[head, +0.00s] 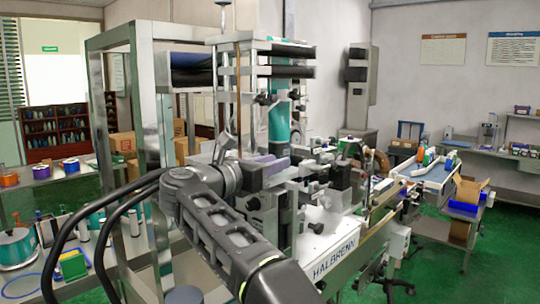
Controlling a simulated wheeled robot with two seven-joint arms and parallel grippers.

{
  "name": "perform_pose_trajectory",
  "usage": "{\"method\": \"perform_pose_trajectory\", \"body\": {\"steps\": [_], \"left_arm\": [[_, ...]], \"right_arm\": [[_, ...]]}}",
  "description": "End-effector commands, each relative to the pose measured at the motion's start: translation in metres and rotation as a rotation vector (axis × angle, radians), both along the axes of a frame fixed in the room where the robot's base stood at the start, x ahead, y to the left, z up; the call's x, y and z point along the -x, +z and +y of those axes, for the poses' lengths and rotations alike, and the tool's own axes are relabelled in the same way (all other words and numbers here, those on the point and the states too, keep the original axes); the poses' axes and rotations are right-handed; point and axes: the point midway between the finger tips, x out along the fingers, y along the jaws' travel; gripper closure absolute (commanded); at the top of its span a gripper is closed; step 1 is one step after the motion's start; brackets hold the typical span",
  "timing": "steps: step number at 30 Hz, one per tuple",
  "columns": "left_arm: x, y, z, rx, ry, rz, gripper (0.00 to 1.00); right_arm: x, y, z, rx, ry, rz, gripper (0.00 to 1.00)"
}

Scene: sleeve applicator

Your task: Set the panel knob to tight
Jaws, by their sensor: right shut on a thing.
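The sleeve applicator (335,245), a pale machine lettered HALBRENN with a metal frame and a teal roll, stands in the middle of the head view. My right arm comes up from the bottom and bends at the wrist in front of it. My right gripper (268,170) is against the machine's front, below the teal roll, and is shut on the panel knob. The knob is hidden by the gripper and wrist, so I cannot read its setting. My left gripper is not in view.
A metal frame post (140,110) stands left of my right wrist. Black cables loop left from that wrist. A side bench with a teal spool (17,247) is at lower left. Green floor is open at far right.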

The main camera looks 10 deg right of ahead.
Motion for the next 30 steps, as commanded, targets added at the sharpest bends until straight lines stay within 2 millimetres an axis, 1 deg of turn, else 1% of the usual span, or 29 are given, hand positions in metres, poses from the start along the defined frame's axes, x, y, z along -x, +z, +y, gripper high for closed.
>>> {"method": "perform_pose_trajectory", "body": {"steps": [1,7,23,24,30], "left_arm": [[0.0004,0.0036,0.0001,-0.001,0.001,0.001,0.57],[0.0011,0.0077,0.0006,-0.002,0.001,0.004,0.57],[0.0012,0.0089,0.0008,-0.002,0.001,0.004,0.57],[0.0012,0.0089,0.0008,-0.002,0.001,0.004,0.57],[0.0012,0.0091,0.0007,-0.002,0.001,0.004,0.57]], "right_arm": [[-0.0014,-0.0048,-0.0001,0.005,-0.02,0.013,1.0],[0.0018,-0.0022,0.001,0.006,-0.059,0.004,1.0],[0.0046,0.0034,0.0022,0.005,-0.068,-0.011,1.0],[0.0046,0.0037,0.0023,0.005,-0.067,-0.011,0.69],[0.0047,0.0039,0.0026,0.004,-0.066,-0.012,0.52]]}}
